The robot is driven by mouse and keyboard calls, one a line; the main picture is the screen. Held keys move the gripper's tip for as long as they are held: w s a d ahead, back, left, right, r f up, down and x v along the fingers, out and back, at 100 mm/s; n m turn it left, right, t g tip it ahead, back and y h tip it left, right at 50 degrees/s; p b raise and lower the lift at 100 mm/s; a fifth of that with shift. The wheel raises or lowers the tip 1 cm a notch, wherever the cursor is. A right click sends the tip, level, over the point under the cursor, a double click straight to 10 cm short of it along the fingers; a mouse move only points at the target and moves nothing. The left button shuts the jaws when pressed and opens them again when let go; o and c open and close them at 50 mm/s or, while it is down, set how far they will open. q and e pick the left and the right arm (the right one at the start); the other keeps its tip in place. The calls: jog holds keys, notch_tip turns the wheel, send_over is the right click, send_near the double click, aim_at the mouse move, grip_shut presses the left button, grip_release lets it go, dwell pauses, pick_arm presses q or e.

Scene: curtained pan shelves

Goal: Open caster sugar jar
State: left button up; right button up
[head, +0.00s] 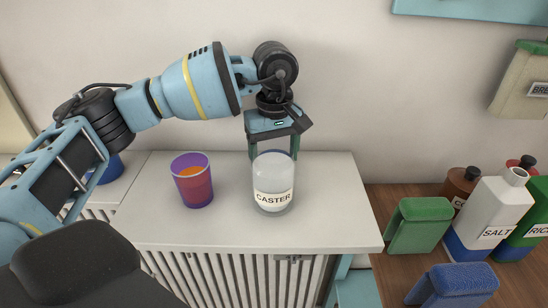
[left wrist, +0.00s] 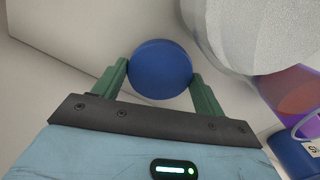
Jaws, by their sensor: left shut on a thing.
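The caster sugar jar (head: 273,194) is clear glass with white contents and a CASTER label. It stands upright on the white cabinet top in the head view, with no lid seen on its rim. My left gripper (head: 273,158) points down just behind the jar, its fingertips partly hidden by it. In the left wrist view, my left gripper (left wrist: 161,80) is shut on a round blue lid (left wrist: 160,69). The lid is beside the jar (left wrist: 245,30), which fills the upper right. I cannot tell whether the lid touches the surface. My right gripper is not in view.
A purple cup with orange inside (head: 193,187) stands left of the jar. A blue container (head: 108,170) is further left. The cabinet top's right part is clear.

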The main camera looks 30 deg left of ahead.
pick_arm(q)
jog(key=shift+f, duration=0.65)
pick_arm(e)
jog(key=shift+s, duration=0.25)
pick_arm(q)
jog(key=shift+f, duration=0.1)
jog(key=shift+f, duration=0.15)
jog(key=o, duration=1.1)
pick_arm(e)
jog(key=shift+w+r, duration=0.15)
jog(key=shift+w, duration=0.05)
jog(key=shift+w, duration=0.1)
